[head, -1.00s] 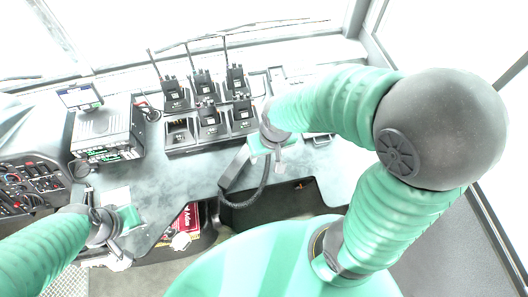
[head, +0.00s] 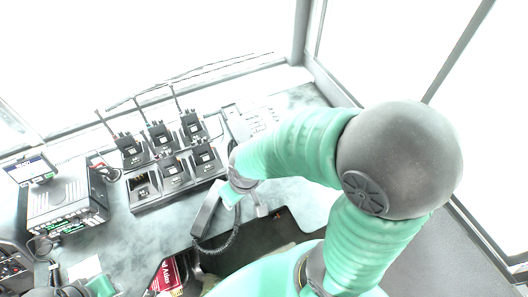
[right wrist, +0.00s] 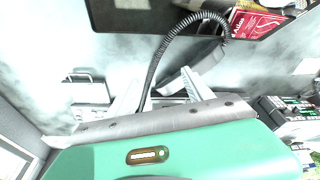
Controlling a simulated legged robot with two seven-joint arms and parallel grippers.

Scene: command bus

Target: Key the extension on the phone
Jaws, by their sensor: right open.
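The phone's dark handset (head: 207,212) lies on the grey desk, its coiled cord (head: 225,242) looping toward the desk edge. A pale phone base (head: 237,122) with a washed-out panel of small marks (head: 264,118) sits behind my right arm; single keys cannot be made out. My right gripper (head: 245,203) is open just right of the handset. In the right wrist view its pale fingers (right wrist: 163,95) are spread, with the cord (right wrist: 160,55) and the handset (right wrist: 190,72) close by. My left gripper (head: 75,290) is cut off at the bottom left.
Several handheld radios stand in a charger rack (head: 172,175) left of the phone. A radio unit (head: 65,200) with a small screen (head: 30,170) is at the far left. A red book (head: 168,276) lies below the desk edge. Windows rise behind.

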